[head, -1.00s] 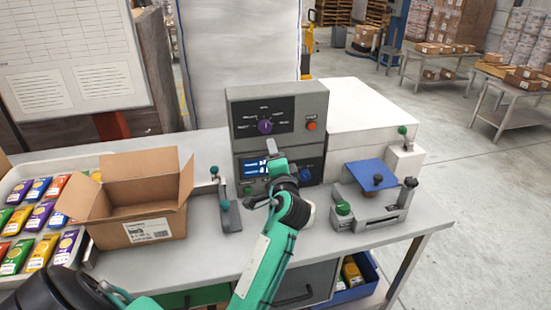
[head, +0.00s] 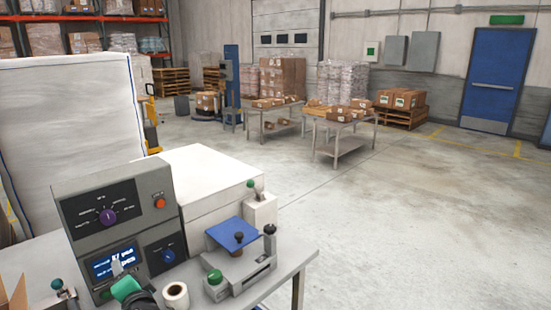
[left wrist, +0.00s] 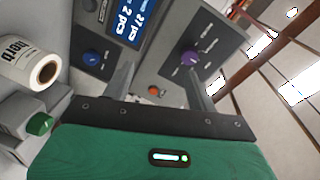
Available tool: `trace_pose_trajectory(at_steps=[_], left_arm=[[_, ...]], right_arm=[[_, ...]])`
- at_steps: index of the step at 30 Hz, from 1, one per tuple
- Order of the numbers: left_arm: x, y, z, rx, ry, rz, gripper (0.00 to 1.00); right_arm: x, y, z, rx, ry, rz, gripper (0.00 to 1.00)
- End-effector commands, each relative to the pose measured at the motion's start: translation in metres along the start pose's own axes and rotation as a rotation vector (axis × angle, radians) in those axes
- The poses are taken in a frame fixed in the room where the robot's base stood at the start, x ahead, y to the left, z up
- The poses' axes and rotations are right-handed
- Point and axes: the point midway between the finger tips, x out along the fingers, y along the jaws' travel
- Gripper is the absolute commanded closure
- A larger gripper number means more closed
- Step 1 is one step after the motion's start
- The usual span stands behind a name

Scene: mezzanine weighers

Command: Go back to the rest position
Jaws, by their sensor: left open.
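My left gripper (head: 117,267) shows at the bottom left of the head view, in front of the control unit's lit display; only a green part and a grey finger are visible there. In the left wrist view the gripper (left wrist: 158,78) has two grey fingers spread apart with nothing between them. Beyond them is the grey control unit (left wrist: 228,40), with its purple knob (left wrist: 190,60), blue knob (left wrist: 91,57) and blue display (left wrist: 128,18). The same control unit (head: 75,222) stands on the bench in the head view. My right gripper is not visible.
A label roll (head: 175,296) and a fixture with a blue plate (head: 236,234) stand right of the gripper. A white housing (head: 205,185) is behind them. The bench (head: 297,262) ends at the right, with open floor (head: 420,220) beyond. A carton flap (head: 14,295) shows at lower left.

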Motion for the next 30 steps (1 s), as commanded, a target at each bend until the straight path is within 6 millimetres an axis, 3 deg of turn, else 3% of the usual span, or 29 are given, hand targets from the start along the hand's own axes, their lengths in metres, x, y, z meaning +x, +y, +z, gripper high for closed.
trace_pose_trajectory(at_steps=[1, 6, 12, 18, 27, 30], left_arm=[[-0.014, 0.022, 0.016, -0.040, -0.008, 0.075, 0.42], [-0.071, 0.092, 0.060, -0.206, -0.062, 0.365, 0.42], [-0.159, 0.153, 0.107, -0.348, -0.179, 0.707, 0.42], [-0.230, 0.180, 0.136, -0.415, -0.291, 0.945, 0.42], [-0.318, 0.193, 0.167, -0.447, -0.442, 1.202, 0.42], [-0.306, 0.218, 0.167, -0.443, -0.447, 1.198, 0.42]], right_arm=[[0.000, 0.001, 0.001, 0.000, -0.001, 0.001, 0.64], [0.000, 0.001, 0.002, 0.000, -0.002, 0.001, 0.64], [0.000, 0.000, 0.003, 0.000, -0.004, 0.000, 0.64], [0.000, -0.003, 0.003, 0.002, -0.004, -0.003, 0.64], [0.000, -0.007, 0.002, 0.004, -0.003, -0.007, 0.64], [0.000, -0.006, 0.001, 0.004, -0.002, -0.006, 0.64]])
